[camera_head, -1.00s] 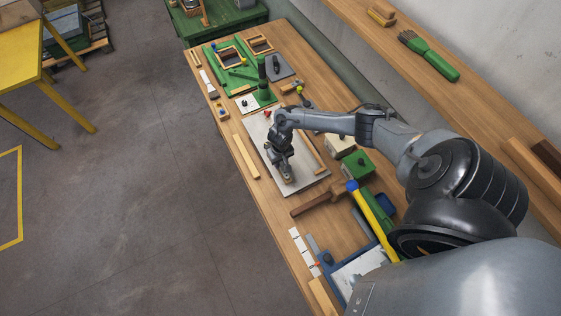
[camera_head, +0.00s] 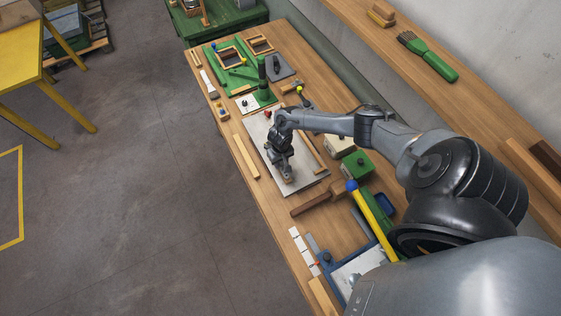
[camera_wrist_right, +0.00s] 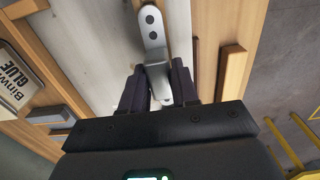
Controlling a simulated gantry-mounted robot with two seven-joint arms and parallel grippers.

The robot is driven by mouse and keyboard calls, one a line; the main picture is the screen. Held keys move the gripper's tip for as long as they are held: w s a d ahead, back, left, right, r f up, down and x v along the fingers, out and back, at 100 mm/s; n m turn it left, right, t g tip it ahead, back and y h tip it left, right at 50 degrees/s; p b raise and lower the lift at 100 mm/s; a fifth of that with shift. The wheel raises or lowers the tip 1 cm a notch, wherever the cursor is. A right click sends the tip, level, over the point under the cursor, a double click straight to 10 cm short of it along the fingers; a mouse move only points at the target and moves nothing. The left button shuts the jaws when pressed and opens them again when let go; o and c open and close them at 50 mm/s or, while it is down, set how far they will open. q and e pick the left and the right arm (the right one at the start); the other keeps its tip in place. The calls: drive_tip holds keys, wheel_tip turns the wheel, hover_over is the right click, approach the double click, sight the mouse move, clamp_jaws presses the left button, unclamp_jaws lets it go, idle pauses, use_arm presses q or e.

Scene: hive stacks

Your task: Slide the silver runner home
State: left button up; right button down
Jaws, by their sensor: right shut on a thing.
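The silver runner (camera_wrist_right: 152,28) is a bent metal strip with two dark holes in its upper end, seen in the right wrist view. My right gripper (camera_wrist_right: 160,88) is shut on its lower part, one dark finger on each side. In the head view, my right gripper (camera_head: 287,178) points down over the near end of a pale grey board (camera_head: 313,187). There the runner is mostly hidden by the gripper, and I cannot tell how it sits on what lies beneath. My left gripper is not in view.
A wooden strip (camera_head: 245,157) lies left of the board. A green fixture (camera_head: 264,95) stands beyond the board. A glue container (camera_wrist_right: 22,72) shows in the wrist view.

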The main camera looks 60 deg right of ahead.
drive_tip(key=shift+f, duration=0.35)
drive_tip(key=c, duration=0.8)
unclamp_jaws()
wheel_tip(320, 180, up, 9)
drive_tip(key=shift+r+p, duration=0.1)
drive_tip(key=shift+p, duration=0.55)
drive_tip(key=shift+r, duration=0.8)
drive_tip(key=shift+a, duration=0.1)
